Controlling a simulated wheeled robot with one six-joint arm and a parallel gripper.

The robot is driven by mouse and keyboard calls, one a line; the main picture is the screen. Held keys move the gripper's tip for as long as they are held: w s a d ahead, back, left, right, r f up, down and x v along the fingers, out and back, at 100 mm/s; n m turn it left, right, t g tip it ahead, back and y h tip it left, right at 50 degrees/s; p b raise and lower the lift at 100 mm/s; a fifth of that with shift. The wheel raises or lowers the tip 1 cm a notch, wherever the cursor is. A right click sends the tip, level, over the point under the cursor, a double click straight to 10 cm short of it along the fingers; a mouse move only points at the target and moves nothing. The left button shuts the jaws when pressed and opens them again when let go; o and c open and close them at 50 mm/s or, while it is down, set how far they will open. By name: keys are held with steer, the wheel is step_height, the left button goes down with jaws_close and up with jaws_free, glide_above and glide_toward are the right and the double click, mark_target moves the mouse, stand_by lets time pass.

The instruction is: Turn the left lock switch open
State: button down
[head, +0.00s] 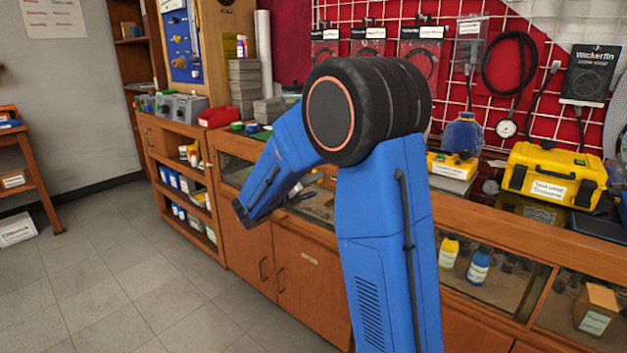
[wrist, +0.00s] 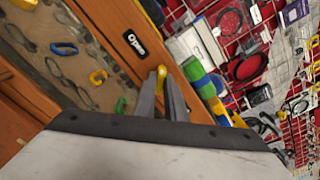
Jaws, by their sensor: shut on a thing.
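My gripper (wrist: 163,88) shows in the wrist view, its two grey fingers close together. A small yellow piece (wrist: 161,76), which looks like the lock switch, sits between the fingertips, and the fingers are shut on it. It is at the wooden rail of a case. A black label reading "Open" (wrist: 135,43) is on the rail just up and left of it. Whether it is the left switch cannot be told from this close view.
In the wrist view, blue, yellow and green loops (wrist: 64,49) lie inside the case. Several green, blue and yellow items (wrist: 202,84) stand close to the right of my fingers. In the head view a yellow case (head: 553,176) stands on the counter; the floor (head: 110,265) at left is clear.

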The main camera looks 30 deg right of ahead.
steer(key=c, duration=1.8)
jaws_free()
steer(key=v, duration=1.7)
steer(key=shift+a, duration=0.25)
steer(key=shift+s, duration=0.1)
